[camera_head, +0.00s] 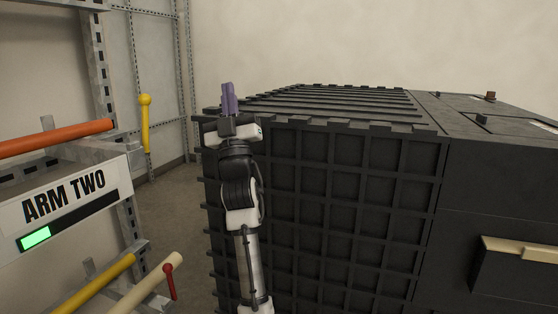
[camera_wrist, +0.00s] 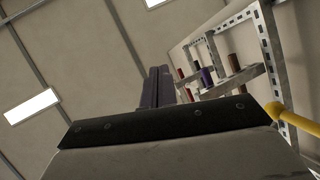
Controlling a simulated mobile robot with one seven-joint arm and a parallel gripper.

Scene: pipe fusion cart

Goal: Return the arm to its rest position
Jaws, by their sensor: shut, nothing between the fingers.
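My gripper (camera_head: 229,98) shows in the head view at the end of my raised arm, its purple-grey fingers pointing up. The fingers are together with nothing between them. The arm stands upright in front of the near left part of a large dark ribbed cart (camera_head: 350,180), and whether it touches the cart cannot be told. In the wrist view my gripper (camera_wrist: 160,72) points up toward the ceiling, with its fingers side by side and empty.
On the left stands a metal rack with an "ARM TWO" sign (camera_head: 70,203), an orange pipe (camera_head: 55,138), a yellow pipe (camera_head: 95,285) and a cream pipe with a red handle (camera_head: 172,280). A yellow handle (camera_head: 146,125) hangs behind. Floor shows between rack and cart.

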